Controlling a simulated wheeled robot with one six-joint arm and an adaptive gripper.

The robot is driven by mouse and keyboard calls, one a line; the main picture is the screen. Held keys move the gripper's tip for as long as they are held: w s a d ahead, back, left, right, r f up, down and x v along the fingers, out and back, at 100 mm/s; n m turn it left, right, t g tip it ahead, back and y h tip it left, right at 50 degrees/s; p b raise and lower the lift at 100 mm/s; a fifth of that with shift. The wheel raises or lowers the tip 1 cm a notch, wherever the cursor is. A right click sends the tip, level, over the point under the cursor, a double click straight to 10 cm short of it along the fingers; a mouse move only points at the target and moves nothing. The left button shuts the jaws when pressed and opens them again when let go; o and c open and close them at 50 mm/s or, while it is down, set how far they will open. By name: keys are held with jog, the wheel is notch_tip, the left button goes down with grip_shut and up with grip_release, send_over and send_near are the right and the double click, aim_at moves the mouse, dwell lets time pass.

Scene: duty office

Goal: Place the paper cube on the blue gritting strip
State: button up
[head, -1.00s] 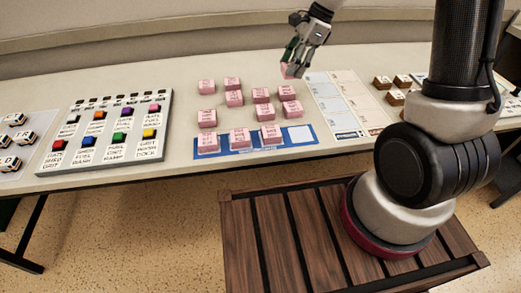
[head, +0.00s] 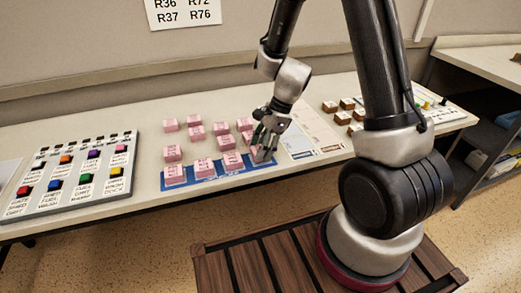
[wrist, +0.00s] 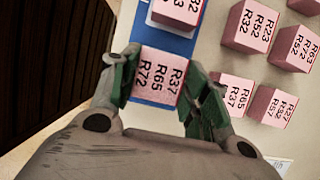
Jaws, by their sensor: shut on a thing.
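A pink paper cube (wrist: 158,78) marked R37, R65, R72 is between the two fingers of my gripper (wrist: 157,88) in the wrist view. My gripper (head: 262,152) is shut on it at the right end of the blue strip (head: 222,177) in the head view, and mostly hides it there. The blue strip (wrist: 165,38) also shows just beyond the held cube. Whether the cube touches the strip or hangs slightly above it, I cannot tell. Three pink cubes stand in a row on the strip, the nearest one (head: 233,160) left of my gripper.
Several other pink cubes (head: 196,132) stand on the table behind the strip. A grey panel of coloured blocks (head: 80,170) lies to the left. Pale printed sheets (head: 318,138) and brown-and-white blocks (head: 347,104) are to the right. The table's front edge is close to the strip.

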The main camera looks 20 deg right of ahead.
jog(key=shift+f, duration=0.45)
jog(key=shift+f, duration=0.1)
jog(key=o, duration=1)
jog(key=v, duration=1.2)
jog(key=s+d+r+n+t+h, duration=0.2)
jog(key=s+d+r+n, duration=0.3)
jog(key=s+r+n, duration=0.3)
jog(key=s+d+r+n+t+h, duration=0.2)
jog(key=s+d+r+n, duration=0.3)
jog(key=s+r+n, duration=0.4)
jog(key=shift+s+d+n, duration=0.2)
jog(key=shift+s+n, duration=0.3)
jog(key=shift+s, duration=0.5)
